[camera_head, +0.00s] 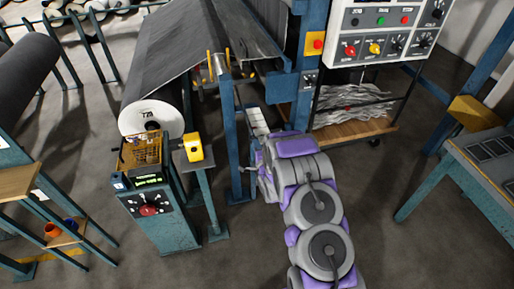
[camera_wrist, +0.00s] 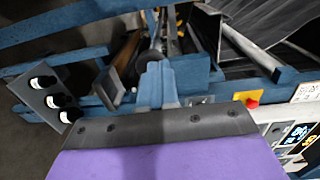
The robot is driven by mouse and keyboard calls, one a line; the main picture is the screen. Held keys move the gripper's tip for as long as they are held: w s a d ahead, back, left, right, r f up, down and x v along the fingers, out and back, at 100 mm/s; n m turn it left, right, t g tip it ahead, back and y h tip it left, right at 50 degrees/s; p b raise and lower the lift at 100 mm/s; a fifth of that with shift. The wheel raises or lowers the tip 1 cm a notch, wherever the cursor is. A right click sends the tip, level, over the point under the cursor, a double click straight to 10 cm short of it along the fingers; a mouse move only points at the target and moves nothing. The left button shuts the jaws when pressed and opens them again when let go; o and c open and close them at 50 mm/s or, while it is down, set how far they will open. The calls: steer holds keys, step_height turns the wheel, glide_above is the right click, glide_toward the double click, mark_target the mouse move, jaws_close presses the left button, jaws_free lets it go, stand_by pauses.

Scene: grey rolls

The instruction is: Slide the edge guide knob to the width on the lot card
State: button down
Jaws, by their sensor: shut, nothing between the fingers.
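My gripper (camera_wrist: 155,85) is shut and empty, its two blue-grey fingers together in the wrist view. A dark rounded piece (camera_wrist: 150,57), possibly the edge guide knob, shows just beyond the fingertips; I cannot tell whether they touch it. In the head view my purple and grey arm reaches to the blue machine frame, and its fingers are too small to read there. A pale striped plate (camera_head: 258,121), perhaps a width scale, sits just beyond the arm's end. I cannot pick out the lot card with certainty.
A console with a red button (camera_head: 148,210) and a yellow box (camera_head: 193,147) on a post stand left of the arm. A control panel (camera_head: 385,32) hangs at upper right. A bench (camera_head: 486,160) stands at right. Three black, white-ended pieces (camera_wrist: 57,100) show left of my gripper.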

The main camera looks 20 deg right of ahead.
mark_target(253, 135)
steer(key=shift+w+p, duration=0.65)
steer(key=shift+w, duration=3)
